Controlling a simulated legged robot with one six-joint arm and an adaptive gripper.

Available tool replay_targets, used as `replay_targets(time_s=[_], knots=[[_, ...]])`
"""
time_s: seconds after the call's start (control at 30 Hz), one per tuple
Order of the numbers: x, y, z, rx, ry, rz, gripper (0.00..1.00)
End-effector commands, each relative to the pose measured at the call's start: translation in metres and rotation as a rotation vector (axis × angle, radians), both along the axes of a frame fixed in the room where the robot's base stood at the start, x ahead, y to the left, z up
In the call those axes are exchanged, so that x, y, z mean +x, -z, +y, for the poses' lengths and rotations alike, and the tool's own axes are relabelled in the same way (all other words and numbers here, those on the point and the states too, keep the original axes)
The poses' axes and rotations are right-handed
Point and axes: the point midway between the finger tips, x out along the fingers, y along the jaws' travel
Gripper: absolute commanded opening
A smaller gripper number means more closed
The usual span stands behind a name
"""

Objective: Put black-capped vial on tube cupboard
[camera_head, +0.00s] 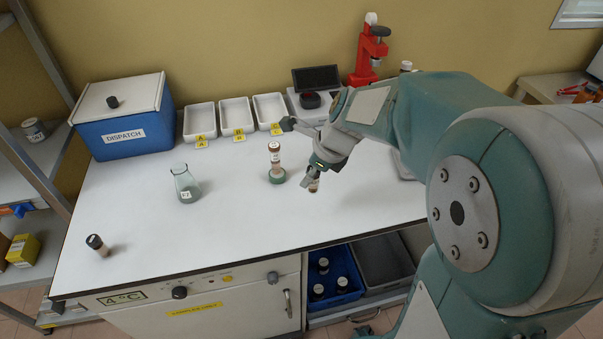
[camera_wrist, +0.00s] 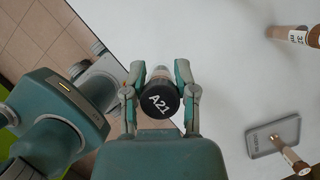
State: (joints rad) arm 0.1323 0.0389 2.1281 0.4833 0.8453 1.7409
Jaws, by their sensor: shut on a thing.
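My gripper (camera_head: 315,170) is over the right half of the white bench top, with its fingers pointing down. In the wrist view, my gripper (camera_wrist: 159,70) is shut on a vial (camera_wrist: 158,103) whose black cap reads A21. The held vial's lower part (camera_head: 314,186) shows under the fingers in the head view; whether it touches the bench is unclear.
A tall labelled tube (camera_head: 274,153) on a green base stands just left of my gripper. A flask (camera_head: 186,187), blue DISPATCH box (camera_head: 125,135), white trays (camera_head: 236,113) and red device (camera_head: 369,52) stand around. The bench's front middle is clear.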

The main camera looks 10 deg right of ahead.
Motion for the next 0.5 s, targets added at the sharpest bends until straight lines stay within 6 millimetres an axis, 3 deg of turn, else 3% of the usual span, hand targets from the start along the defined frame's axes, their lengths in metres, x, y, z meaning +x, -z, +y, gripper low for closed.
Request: replay_targets(time_s=[0.2,0.5], knots=[[0.038,0.024,-0.006,0.0,-0.001,0.005,0.0],[0.072,0.064,-0.012,0.0,0.0,0.001,0.0]])
